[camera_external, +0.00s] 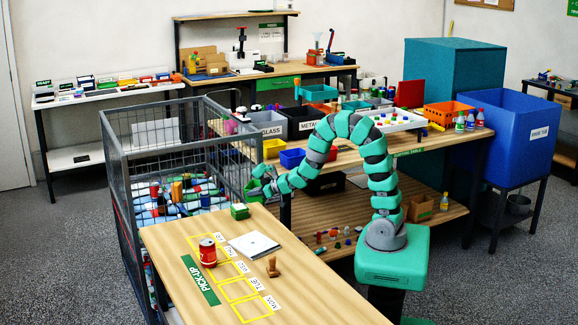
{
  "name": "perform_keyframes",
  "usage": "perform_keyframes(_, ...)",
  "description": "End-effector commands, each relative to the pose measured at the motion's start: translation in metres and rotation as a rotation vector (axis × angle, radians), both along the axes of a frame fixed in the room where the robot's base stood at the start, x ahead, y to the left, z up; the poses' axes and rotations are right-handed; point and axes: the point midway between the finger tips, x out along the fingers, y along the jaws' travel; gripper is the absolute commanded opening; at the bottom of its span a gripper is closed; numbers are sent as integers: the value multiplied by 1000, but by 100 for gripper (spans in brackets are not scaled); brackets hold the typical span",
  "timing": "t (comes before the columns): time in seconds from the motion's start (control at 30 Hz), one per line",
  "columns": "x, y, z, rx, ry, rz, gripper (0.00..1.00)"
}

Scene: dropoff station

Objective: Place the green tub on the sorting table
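A small green tub (239,212) sits on the far left part of the wooden pick-up table (310,292), near its back edge. My gripper (254,182) is in the air above and slightly right of the tub, apart from it. Its fingers look spread, with nothing seen between them. The sorting table (440,150) is the long wooden bench behind my arm, with a green label on its front edge and bins and trays on top.
A red can (207,251), a white flat case (254,245) and a wooden stamp-like piece (272,267) stand on the pick-up table. A wire cage (114,190) is at its left. Grey GLASS (270,124) and black METAL (306,124) bins crowd the sorting table's left end.

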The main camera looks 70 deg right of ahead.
Motion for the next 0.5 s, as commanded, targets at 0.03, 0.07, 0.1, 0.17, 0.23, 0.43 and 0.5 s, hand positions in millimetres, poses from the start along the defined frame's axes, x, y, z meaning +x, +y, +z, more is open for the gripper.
perform_keyframes(0.03, 1, 8, 12, 1, -3, 3, 0)
perform_keyframes(0.07, 1, 12, 17, 2, -3, 4, 0)
perform_keyframes(0.1, 2, 19, 24, 2, -4, 4, 0)
perform_keyframes(0.17, 2, 28, 33, 3, -4, 4, 0)
perform_keyframes(0.23, 2, 38, 43, 2, -3, 4, 0)
perform_keyframes(0.43, 0, 58, 58, 2, 4, 2, 0)
perform_keyframes(0.5, 0, 61, 59, 2, 6, 1, 0)
